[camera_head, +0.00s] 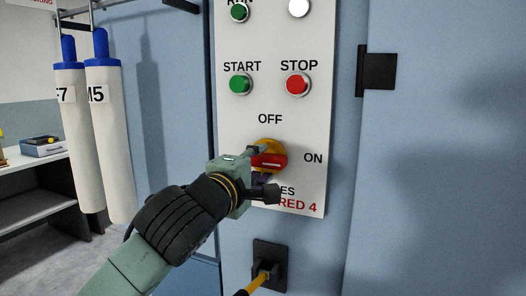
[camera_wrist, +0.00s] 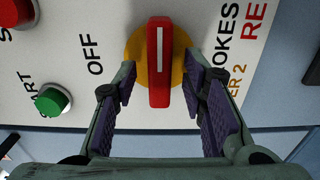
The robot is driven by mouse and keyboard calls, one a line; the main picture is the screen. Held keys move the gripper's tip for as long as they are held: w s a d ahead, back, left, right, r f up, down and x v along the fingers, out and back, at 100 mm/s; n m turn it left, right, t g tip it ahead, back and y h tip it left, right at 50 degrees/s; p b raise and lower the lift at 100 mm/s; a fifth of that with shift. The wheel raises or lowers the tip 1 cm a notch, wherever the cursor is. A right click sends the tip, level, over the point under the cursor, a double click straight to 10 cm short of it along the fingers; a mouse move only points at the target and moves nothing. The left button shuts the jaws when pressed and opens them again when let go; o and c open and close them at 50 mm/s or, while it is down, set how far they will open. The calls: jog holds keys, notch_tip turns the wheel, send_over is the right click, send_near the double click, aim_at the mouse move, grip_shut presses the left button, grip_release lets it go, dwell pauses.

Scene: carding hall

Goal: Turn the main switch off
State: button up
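The main switch has a red handle (camera_head: 272,161) on a yellow round base (camera_head: 266,145), low on the white panel. In the head view the handle lies about level, towards the ON label (camera_head: 313,158); the OFF label (camera_head: 270,119) is above. In the wrist view the red handle (camera_wrist: 160,62) stands upright with a white line at its upper end, and OFF (camera_wrist: 91,54) is to its left. My gripper (camera_head: 259,166) is open at the switch. In the wrist view its two purple-padded fingers (camera_wrist: 162,100) flank the handle with a gap on each side.
Above the switch are a green START button (camera_head: 240,84) and a red STOP button (camera_head: 298,84). A black socket with a yellow cable (camera_head: 268,264) is below the panel. A black hinge (camera_head: 377,71) is at right. White rolls (camera_head: 112,140) hang at left.

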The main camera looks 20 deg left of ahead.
jog(key=shift+w+p, duration=0.35)
jog(key=shift+w, duration=1)
jog(key=shift+c, duration=0.3)
grip_shut()
